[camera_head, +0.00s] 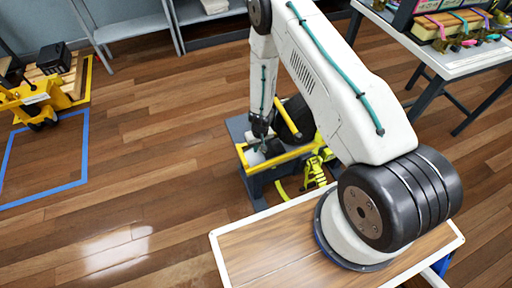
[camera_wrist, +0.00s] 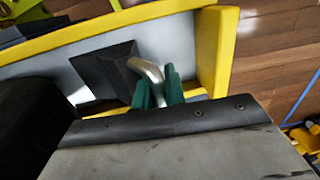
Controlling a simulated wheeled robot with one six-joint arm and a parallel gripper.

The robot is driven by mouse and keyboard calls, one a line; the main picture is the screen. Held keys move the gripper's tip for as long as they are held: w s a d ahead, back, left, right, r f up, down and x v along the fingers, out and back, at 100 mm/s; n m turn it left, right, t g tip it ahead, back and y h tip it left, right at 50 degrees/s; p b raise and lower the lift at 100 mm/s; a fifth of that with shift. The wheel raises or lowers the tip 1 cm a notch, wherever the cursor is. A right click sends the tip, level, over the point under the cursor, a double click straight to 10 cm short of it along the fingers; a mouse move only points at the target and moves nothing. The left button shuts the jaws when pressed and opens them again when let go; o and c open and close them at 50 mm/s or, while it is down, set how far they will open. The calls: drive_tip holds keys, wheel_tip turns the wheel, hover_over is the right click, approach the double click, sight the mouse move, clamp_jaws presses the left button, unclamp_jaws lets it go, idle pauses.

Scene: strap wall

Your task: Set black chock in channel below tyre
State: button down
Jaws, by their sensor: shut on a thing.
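The black chock (camera_wrist: 105,68) is a dark wedge-like block with a bent metal handle (camera_wrist: 146,68). My gripper (camera_wrist: 158,92) has green fingers and is shut on that handle. The chock lies over a pale surface inside a yellow rim; I cannot tell whether it touches that surface. The black tyre (camera_head: 295,118) stands at the right of my gripper (camera_head: 260,146) in the head view. It seems to be the dark round mass (camera_wrist: 32,125) at the left in the wrist view. In the head view my gripper hides most of the chock, and the channel is not clear.
A yellow rail (camera_head: 278,158) edges the grey stand (camera_head: 257,188) around the tyre. A yellow strap or clamp part (camera_head: 317,165) is at its right. A yellow cart (camera_head: 38,98) is at far left beside a blue floor outline (camera_head: 84,150). Floor between is clear.

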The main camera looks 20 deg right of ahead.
drive_tip(key=shift+d, duration=0.15)
drive_tip(key=c, duration=1.4)
unclamp_jaws()
